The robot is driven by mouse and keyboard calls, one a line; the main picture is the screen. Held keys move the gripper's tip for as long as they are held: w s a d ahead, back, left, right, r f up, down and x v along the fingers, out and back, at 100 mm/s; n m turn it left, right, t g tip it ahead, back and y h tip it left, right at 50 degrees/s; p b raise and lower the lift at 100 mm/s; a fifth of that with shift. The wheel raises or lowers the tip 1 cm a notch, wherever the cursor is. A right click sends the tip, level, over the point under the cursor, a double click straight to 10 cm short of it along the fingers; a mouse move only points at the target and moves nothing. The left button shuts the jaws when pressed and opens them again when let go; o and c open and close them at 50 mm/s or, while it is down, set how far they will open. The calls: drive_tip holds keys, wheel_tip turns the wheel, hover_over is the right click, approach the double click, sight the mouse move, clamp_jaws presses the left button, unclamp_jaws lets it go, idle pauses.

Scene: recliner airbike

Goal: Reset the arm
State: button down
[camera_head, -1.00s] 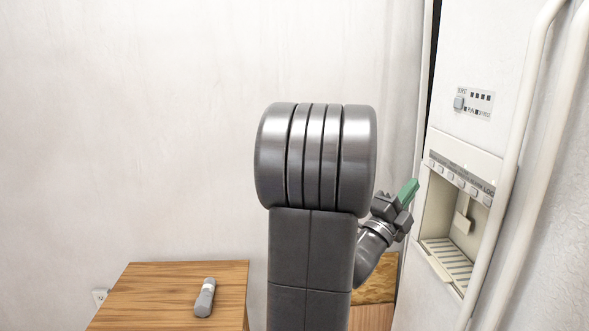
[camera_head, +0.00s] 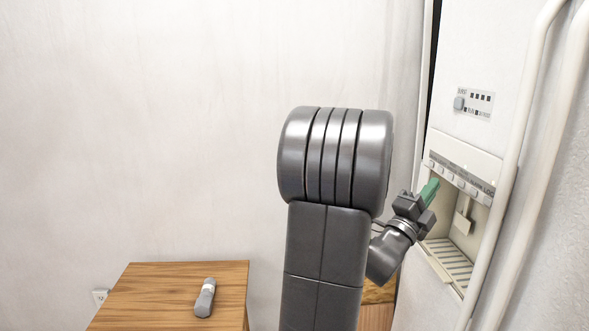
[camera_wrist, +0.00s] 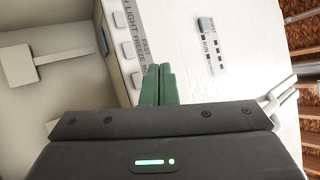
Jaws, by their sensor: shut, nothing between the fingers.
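My gripper (camera_head: 430,190) has green fingers and is close in front of the white fridge's dispenser, near the left end of its button row. In the wrist view my gripper (camera_wrist: 160,85) has its two green fingers together with nothing between them. The fingertips are by the dispenser's button panel (camera_wrist: 127,45); I cannot tell whether they touch it. My grey arm stands in the middle of the head view and hides part of the wall and what is low behind it.
The fridge (camera_head: 480,60) fills the right side, with long white handles (camera_head: 530,110). Its dispenser recess (camera_head: 455,235) has a paddle and a slatted tray. A wooden table (camera_head: 150,290) at lower left holds a grey cylindrical object (camera_head: 205,298). The left wall area is clear.

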drive_tip(key=b, duration=0.4)
drive_tip(key=shift+d+f, duration=0.15)
drive_tip(key=shift+f, duration=0.05)
drive_tip(key=p, duration=0.5)
drive_tip(key=shift+r, duration=0.4)
drive_tip(key=shift+a+p, duration=0.3)
drive_tip(key=shift+p, duration=0.9)
